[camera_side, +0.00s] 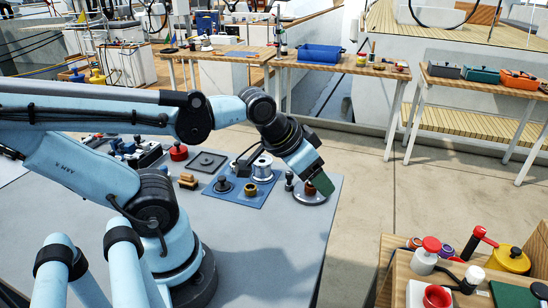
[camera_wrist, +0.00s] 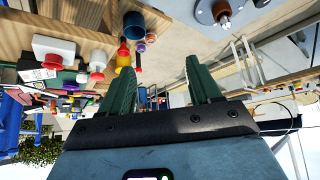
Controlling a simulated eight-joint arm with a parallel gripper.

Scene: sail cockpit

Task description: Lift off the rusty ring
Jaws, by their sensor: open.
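A rusty brown ring (camera_side: 309,189) sits on a round grey metal plate (camera_side: 311,198) at the right edge of the grey table, just below my gripper (camera_side: 322,184). In the wrist view the ring (camera_wrist: 222,12) shows at the top edge, around a post with a pale tip, on the plate (camera_wrist: 206,13). My gripper (camera_wrist: 162,88) has green fingers spread apart with nothing between them. The fingers are apart from the ring in the wrist view. My gripper partly covers the plate's area in the side view.
A blue mat (camera_side: 240,199) left of the plate holds a metal spool (camera_side: 262,168), a dark knob (camera_side: 223,184) and a brass-brown ring (camera_side: 250,190). A small dark post (camera_side: 289,181) stands close beside the plate. A red-lidded pot (camera_side: 179,151) is further left. The table's front is clear.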

